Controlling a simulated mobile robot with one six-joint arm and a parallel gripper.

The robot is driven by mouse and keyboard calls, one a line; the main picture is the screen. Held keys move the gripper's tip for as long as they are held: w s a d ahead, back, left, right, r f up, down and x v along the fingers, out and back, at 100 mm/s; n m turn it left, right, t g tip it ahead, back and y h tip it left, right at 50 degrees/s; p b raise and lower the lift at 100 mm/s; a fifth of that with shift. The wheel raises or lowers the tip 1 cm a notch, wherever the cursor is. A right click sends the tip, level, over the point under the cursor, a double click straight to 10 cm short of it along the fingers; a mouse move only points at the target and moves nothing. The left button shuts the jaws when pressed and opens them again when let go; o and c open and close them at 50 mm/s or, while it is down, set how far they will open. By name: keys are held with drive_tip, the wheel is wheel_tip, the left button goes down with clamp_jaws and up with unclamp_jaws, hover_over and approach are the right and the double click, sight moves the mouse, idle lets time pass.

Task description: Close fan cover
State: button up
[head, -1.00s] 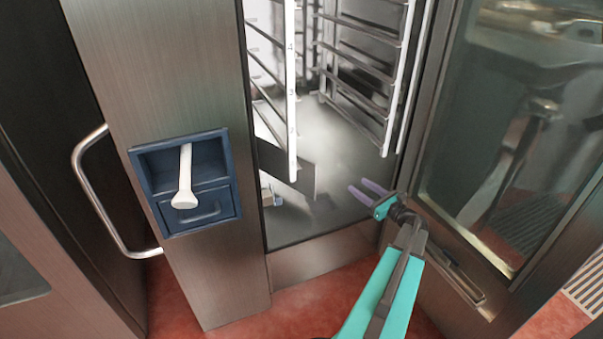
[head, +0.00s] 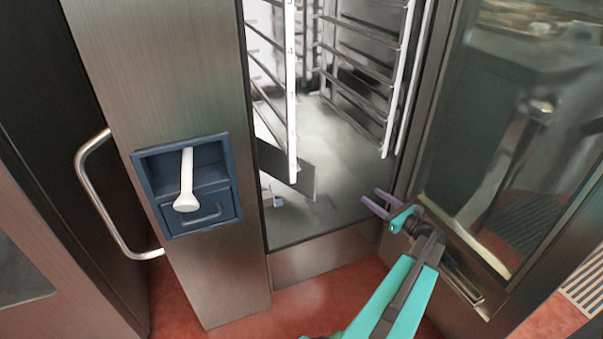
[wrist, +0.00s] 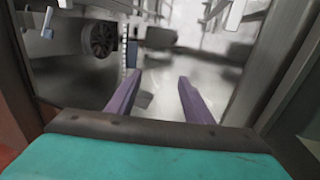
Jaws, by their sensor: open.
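A dark flat panel (head: 302,178), which looks like the fan cover, stands out into the oven chamber at the lower left, behind the rack rail. Most of it is hidden by the rail and front frame. In the wrist view, a round dark fan (wrist: 100,38) shows uncovered at the upper left. My gripper (head: 370,198) is at the right side of the chamber opening, near the open door. Its two purple fingers are apart with nothing between them, and they point into the chamber in the wrist view (wrist: 160,78). The gripper is clear of the panel.
White rack rails (head: 291,95) hang on the left of the chamber, with more rails (head: 392,85) on the right. The glass door (head: 510,130) stands open at the right, close to my arm. The chamber floor (head: 340,150) is mostly clear.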

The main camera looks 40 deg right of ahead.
drive_tip(key=s+p, duration=0.1)
drive_tip(key=s, duration=0.5)
drive_tip(key=shift+s+a, duration=0.4)
